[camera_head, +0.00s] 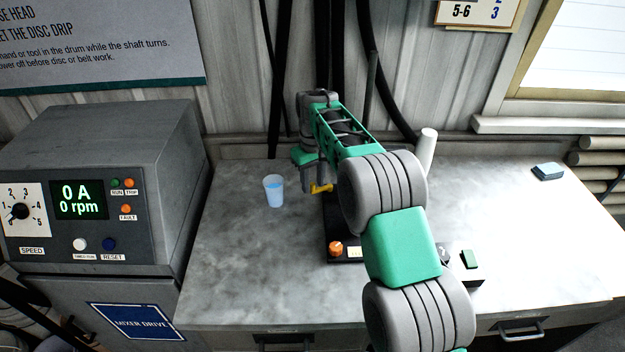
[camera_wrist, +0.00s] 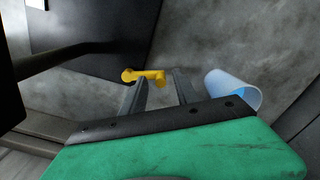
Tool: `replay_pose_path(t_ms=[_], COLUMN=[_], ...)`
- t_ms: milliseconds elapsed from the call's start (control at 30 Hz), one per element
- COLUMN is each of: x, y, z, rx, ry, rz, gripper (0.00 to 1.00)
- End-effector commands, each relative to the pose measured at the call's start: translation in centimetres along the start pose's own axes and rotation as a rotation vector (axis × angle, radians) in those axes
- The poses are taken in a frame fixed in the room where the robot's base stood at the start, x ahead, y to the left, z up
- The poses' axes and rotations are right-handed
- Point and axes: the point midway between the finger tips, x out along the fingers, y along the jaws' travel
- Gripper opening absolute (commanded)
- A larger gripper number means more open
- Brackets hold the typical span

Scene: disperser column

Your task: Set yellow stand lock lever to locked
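The yellow lever (camera_head: 320,188) shows in the head view at the left of the dark stand, just below my gripper (camera_head: 311,179). In the wrist view the yellow lever (camera_wrist: 143,76) has a round hub at its left end and a short arm reaching right. The two grey fingers of my gripper (camera_wrist: 161,80) are apart there, with a gap between them. The lever arm's right end lies at the fingertips, in line with the gap; I cannot tell whether they touch. My arm hides much of the stand in the head view.
A pale blue cup (camera_head: 274,190) stands on the grey bench (camera_head: 235,260) left of my gripper; in the wrist view the cup (camera_wrist: 235,90) is close to the right finger. An orange knob (camera_head: 336,249) sits in front. The mixer drive box (camera_head: 110,180) stands at left.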

Motion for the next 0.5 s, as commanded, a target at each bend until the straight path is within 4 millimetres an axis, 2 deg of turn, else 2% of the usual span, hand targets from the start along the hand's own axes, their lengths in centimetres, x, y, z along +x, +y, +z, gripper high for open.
replay_pose_path(t_ms=[200,500], x=[0.1,0.07], y=[-0.13,-0.2], z=[-0.05,-0.08], rx=[-0.002,-0.003], ry=[0.0,0.001], rz=[0.0,0.0], gripper=[0.36,0.12])
